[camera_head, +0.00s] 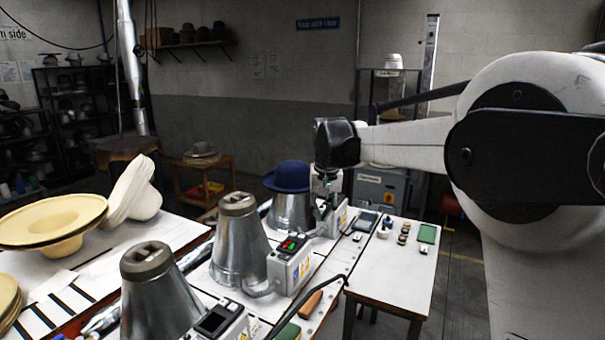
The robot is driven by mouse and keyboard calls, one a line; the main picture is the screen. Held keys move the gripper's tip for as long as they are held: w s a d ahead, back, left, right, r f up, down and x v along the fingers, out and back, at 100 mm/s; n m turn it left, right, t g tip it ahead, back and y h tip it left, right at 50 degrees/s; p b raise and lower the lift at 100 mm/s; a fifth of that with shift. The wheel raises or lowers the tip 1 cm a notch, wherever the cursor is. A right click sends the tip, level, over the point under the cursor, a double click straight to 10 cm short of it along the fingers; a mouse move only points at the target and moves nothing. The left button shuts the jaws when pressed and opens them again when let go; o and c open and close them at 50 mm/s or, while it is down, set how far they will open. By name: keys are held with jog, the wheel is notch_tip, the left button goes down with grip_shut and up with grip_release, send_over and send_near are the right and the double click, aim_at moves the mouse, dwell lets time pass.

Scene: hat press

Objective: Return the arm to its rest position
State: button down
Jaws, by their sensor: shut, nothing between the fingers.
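My arm (408,135) reaches in from the right side of the head view, with its black wrist (337,143) over the far part of the work line. My gripper (324,207) hangs below the wrist, pointing down. It is small in the picture, and its fingers look closed and empty. It is just right of the dark blue hat (289,176), which sits on the farthest metal cone, and near the farthest control box. I cannot tell whether it touches anything.
Two bare metal cones (239,240) (158,290) stand nearer, beside a control box (291,268) with lit buttons. A white table (392,270) holds small items at the right. Cream hats (55,220) lie on the left table.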

jog(key=s+d+r+t+b, duration=0.15)
jog(key=s+d, duration=0.35)
jog(key=s, duration=0.5)
jog(key=s+d+t+b, duration=0.15)
jog(key=s+d, duration=0.25)
jog(key=s, duration=0.6)
jog(key=s+d+f+t+b, duration=0.1)
jog(key=s+d+f, duration=0.1)
jog(key=s+f, duration=0.3)
jog(key=s+d+f+t+b, duration=0.1)
jog(key=s+f, duration=0.5)
jog(key=s, duration=0.8)
jog(key=d+b, duration=0.1)
jog(key=d, duration=0.1)
jog(key=shift+s+d+f, duration=0.25)
jog(key=shift+s+d, duration=0.05)
